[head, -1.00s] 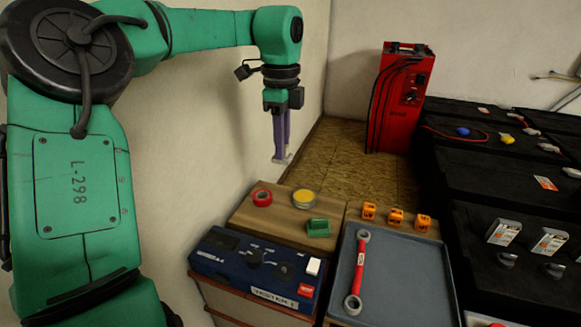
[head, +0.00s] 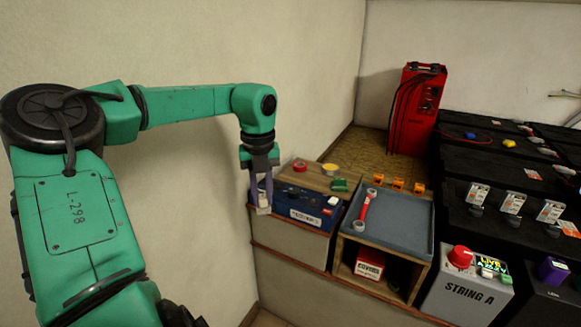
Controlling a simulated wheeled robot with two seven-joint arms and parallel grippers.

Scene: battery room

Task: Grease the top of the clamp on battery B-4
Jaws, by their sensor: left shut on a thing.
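My left gripper (head: 262,203) hangs pointing down by the left end of the blue tester. It is shut on a small pale thing (head: 264,210), mostly hidden between the purple fingers; I cannot tell what it is. An open round tin with yellow content (head: 330,169), perhaps the grease, stands on the wooden bench top, beyond the tester and apart from the gripper. Black batteries (head: 455,184) fill the right side, with grey clamp-like pieces and white tags on top. I cannot read which one is B-4. My right gripper is not in view.
Around the tester (head: 306,207) are a red tape roll (head: 300,165) and green block (head: 340,185). A grey tray (head: 402,218) holds a red wrench (head: 366,208); orange pieces (head: 398,184) stand behind. A String A box (head: 465,287) and red charger (head: 420,110) flank the batteries.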

